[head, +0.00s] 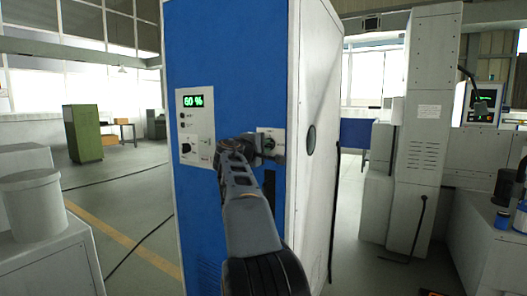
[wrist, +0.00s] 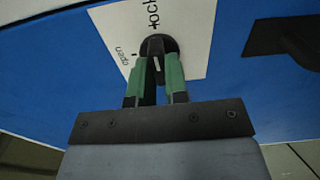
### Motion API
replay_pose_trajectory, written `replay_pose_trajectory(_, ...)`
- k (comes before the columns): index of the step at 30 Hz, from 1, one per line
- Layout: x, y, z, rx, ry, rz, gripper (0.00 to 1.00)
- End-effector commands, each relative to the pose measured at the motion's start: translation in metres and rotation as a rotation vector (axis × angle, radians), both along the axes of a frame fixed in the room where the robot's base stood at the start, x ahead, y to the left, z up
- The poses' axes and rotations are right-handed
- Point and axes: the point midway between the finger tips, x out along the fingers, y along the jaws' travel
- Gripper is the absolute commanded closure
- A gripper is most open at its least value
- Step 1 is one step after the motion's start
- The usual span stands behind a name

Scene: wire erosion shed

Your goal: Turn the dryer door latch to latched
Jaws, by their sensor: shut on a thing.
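The dryer is the tall cabinet with a blue front door (head: 225,65). Its latch is a dark round knob (wrist: 157,44) with a narrow grip bar, on a white label plate (wrist: 112,25). The plate also shows in the head view (head: 263,132). The word "open" is at the knob's lower left in the wrist view, and a partly cut-off word, perhaps "lock", is above it. My gripper (wrist: 157,84) has its green fingers shut on the bar, one on each side. In the head view my gripper (head: 262,150) covers most of the latch.
A control panel (head: 195,150) reading "60 %" is left of the latch. A dark handle or recess (wrist: 290,38) is on the door close to the latch. A white bin (head: 33,205) stands at the left, and a machine column (head: 425,110) at the right. Floor left of the dryer is mostly clear.

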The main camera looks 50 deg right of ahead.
Motion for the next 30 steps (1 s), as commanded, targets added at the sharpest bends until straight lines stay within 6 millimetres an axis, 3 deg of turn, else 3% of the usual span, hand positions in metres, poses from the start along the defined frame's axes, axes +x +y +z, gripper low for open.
replay_pose_trajectory(18,0.0000,-0.0001,0.0001,0.011,-0.040,0.000,1.00)
replay_pose_trajectory(19,0.0000,-0.0001,0.0001,0.011,-0.040,0.000,0.85)
replay_pose_trajectory(21,-0.0001,-0.0001,0.0000,0.011,-0.039,0.000,0.78)
replay_pose_trajectory(27,-0.0001,-0.0001,0.0001,0.010,-0.037,0.000,0.60)
replay_pose_trajectory(30,0.0000,-0.0001,0.0001,0.010,-0.037,0.000,0.60)
